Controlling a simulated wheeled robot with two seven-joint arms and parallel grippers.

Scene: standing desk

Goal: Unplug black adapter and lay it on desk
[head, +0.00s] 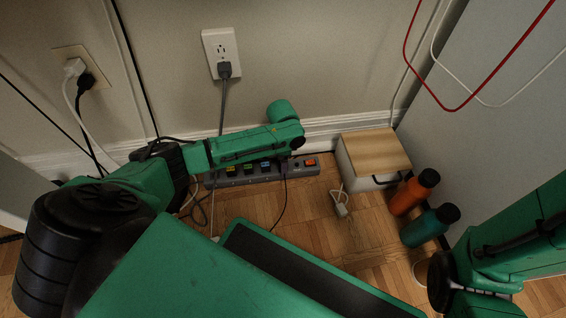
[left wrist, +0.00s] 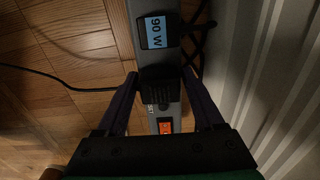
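The black adapter (left wrist: 158,84) sits on the grey power strip (left wrist: 142,8), between a "90 W" label and the orange-red switch in the left wrist view. A thin black cord runs from it to the left over the floor. My left gripper (left wrist: 160,77) has one finger on each side of the adapter, very close to its sides. It is too dark to tell whether they press on it. My right gripper is out of view.
A wood-topped box (head: 375,152) stands right of the strip. An orange bottle (head: 408,195) and a teal bottle (head: 425,228) stand by the right panel. A white cord end (head: 341,207) lies on the floor. A wall outlet (head: 222,50) holds a grey plug.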

